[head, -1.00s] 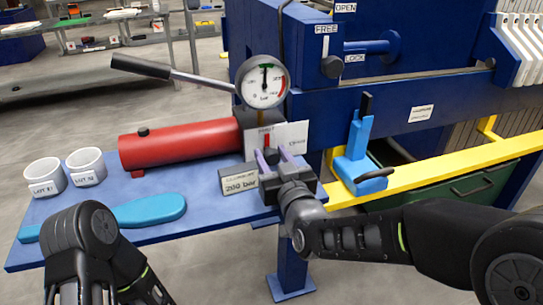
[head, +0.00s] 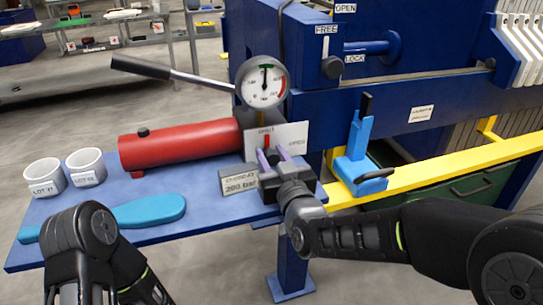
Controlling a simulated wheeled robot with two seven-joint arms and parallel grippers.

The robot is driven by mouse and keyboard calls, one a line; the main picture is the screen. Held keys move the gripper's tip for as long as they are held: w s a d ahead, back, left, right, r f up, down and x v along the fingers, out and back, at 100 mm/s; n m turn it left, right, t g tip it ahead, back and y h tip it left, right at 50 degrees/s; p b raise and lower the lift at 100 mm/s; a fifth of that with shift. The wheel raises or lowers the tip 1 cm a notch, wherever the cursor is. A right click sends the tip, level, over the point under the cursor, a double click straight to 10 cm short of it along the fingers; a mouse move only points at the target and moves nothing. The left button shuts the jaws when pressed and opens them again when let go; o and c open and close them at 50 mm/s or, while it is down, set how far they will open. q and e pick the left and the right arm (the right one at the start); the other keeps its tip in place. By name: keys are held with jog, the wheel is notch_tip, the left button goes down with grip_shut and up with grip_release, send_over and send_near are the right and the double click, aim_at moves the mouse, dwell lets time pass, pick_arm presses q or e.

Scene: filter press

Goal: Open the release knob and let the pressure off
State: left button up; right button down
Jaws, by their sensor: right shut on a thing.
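The release knob with its red pointer (head: 267,141) sits in front of a white plate (head: 292,134) marked SHUT and OPEN, at the end of the red pump cylinder (head: 180,146). The pointer stands about upright, toward SHUT. My right gripper (head: 269,158) is shut on the knob, its pale fingers on either side; the knob's body is mostly hidden. The pressure gauge (head: 263,81) stands above, its needle pointing about straight up. My left arm is at the lower left; its gripper fingers are out of view.
A small sign (head: 239,182) reading 200 bar stands just left of my right gripper. Two white cups (head: 86,167) and a teal paddle-shaped tool (head: 150,211) lie on the blue table (head: 205,212). The pump lever (head: 141,67) reaches left. A blue clamp (head: 358,160) sits on the yellow rail (head: 450,163).

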jog(key=m+b, duration=0.1)
jog(key=b, duration=0.1)
jog(key=m+b, duration=0.2)
jog(key=shift+d+f+b, duration=0.15)
jog(key=shift+f+b, duration=0.25)
jog(key=shift+r+m, duration=0.2)
jog(key=shift+m, duration=0.3)
jog(key=shift+r, duration=0.1)
jog(key=c, duration=1.3)
grip_release()
jog(key=shift+p+v, duration=0.3)
jog(key=shift+v, duration=3.55)
jog(key=shift+r, duration=0.1)
